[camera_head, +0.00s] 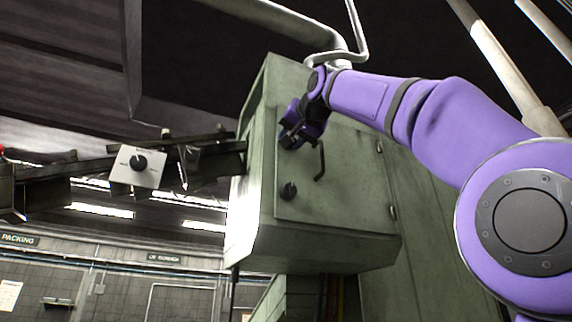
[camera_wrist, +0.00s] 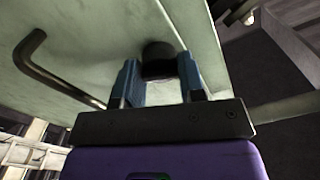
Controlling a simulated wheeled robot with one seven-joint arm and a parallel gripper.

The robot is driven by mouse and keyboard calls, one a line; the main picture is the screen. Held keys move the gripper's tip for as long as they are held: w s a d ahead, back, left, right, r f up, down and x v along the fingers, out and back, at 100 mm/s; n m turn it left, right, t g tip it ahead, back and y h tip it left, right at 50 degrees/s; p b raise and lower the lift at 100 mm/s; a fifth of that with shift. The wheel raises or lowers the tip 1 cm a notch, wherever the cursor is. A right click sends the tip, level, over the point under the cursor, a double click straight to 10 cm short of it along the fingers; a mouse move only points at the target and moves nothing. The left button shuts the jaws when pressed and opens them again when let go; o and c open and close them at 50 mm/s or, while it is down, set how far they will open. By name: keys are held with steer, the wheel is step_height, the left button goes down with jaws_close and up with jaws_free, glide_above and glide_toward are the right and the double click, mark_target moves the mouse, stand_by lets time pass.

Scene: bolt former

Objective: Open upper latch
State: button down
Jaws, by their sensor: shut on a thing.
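The upper latch is a dark round knob (camera_wrist: 158,54) on the pale green cabinet door in the wrist view. My gripper (camera_wrist: 160,75) has its two blue fingers on either side of the knob and is shut on it. In the head view my gripper (camera_head: 289,137) is at the upper left of the green cabinet door (camera_head: 345,205) and hides the upper latch. The lower latch (camera_head: 288,191), a black knob, sits below on the same door. The door lies flat against the cabinet.
A dark bent door handle (camera_head: 320,162) stands out just right of my gripper; it also shows in the wrist view (camera_wrist: 45,68). Hinges (camera_head: 379,146) are on the door's right edge. A white box with a black knob (camera_head: 138,164) is at the left.

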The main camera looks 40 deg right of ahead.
steer(key=m, duration=0.6)
steer(key=shift+m, duration=0.3)
steer(key=c, duration=0.5)
jaws_free()
steer(key=v, duration=0.8)
